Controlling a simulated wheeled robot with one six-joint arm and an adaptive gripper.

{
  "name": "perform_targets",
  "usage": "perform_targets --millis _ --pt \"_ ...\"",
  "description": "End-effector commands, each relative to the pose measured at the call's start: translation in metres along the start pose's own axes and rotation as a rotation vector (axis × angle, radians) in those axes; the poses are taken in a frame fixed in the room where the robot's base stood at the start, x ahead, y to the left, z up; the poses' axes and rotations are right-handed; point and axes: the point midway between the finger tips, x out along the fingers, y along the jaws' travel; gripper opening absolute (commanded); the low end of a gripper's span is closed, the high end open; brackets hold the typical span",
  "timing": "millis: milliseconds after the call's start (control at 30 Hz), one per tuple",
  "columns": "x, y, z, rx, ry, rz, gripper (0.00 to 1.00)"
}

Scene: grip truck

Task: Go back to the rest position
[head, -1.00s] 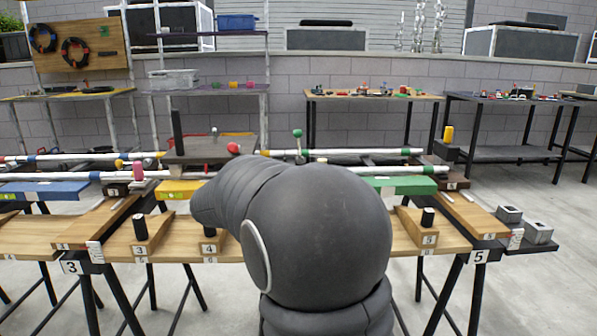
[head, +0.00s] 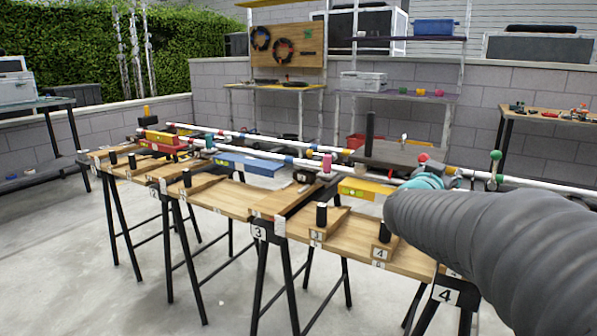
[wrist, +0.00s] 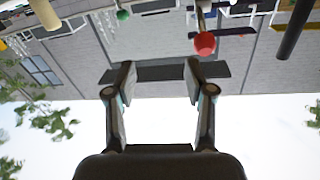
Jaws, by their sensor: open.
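My gripper (wrist: 155,75) shows in the wrist view with its two dark fingers spread apart and nothing between them. A red ball on a thin rod (wrist: 205,43) lies beyond the right fingertip, and I see no contact with it. The wrist picture looks upside down, with bright sky at the bottom. In the head view my dark ribbed arm enters from the right and reaches toward the workbench. A teal part of my arm shows at its far end over the bench, but the fingers cannot be made out there.
The long wooden workbench (head: 235,198) on black trestles carries white pipes, a blue block (head: 250,163), a yellow block (head: 365,189) and several black cylinders. A dark post (head: 370,132) and a green ball (head: 496,155) stand up behind. The concrete floor at front left is clear.

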Motion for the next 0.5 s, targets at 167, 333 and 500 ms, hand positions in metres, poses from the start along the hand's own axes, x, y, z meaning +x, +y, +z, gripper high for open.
perform_targets --millis 167,333,500 --pt "-0.060 -0.044 0.005 -0.001 -0.133 -0.325 0.54" --pt "-0.133 -0.060 0.036 -0.062 -0.330 -0.553 0.54" --pt "-0.210 -0.042 0.080 -0.171 -0.571 -0.678 0.54"
